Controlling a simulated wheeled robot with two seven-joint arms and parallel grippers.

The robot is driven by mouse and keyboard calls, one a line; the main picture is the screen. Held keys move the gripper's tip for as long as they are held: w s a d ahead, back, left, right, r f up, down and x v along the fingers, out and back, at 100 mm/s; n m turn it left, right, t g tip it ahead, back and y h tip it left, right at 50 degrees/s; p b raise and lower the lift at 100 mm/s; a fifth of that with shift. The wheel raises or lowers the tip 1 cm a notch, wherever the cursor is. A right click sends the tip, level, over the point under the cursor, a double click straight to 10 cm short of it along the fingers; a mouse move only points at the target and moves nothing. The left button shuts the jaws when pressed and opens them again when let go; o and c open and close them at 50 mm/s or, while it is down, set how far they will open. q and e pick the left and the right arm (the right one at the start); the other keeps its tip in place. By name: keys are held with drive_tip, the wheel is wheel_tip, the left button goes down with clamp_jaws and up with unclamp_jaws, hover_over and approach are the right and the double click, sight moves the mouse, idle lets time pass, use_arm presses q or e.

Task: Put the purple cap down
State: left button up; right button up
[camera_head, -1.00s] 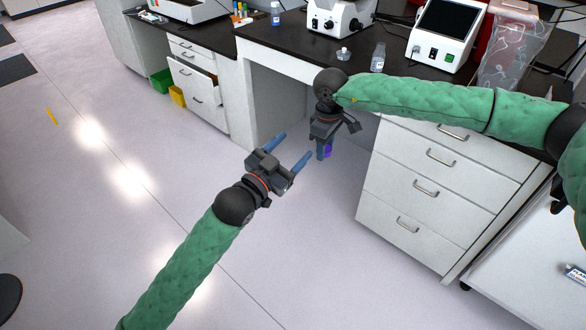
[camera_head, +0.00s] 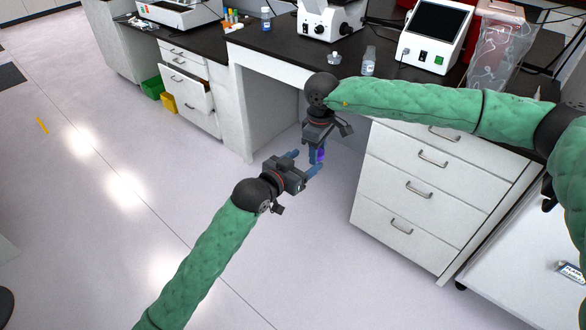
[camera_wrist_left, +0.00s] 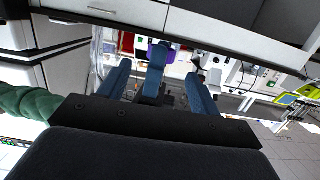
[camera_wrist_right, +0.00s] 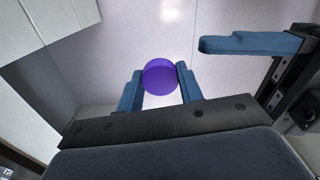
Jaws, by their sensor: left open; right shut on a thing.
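The purple cap (camera_wrist_right: 160,77) is gripped between the two blue fingertips of my right gripper (camera_wrist_right: 159,80) in the right wrist view. In the head view the cap (camera_head: 320,155) shows small at the tips of my right gripper (camera_head: 317,157), which points down over the floor in front of the bench. My left gripper (camera_head: 304,163) is open and empty, its fingers close to the right gripper's fingertips. In the left wrist view the cap (camera_wrist_left: 159,54) and the right gripper's fingers appear between the open left fingers (camera_wrist_left: 160,82). I cannot tell whether the left fingers touch anything.
The black bench top (camera_head: 275,42) holds a clear bottle (camera_head: 369,61), a small clear flask (camera_head: 334,60), a microscope (camera_head: 326,20) and a white device with a screen (camera_head: 433,38). White drawers (camera_head: 412,190) stand right of the grippers.

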use_arm(q)
drive_tip(key=shift+x, duration=2.45)
drive_tip(key=c, duration=1)
use_arm(e)
drive_tip(key=o, duration=1.2)
drive_tip(key=shift+o, duration=0.2)
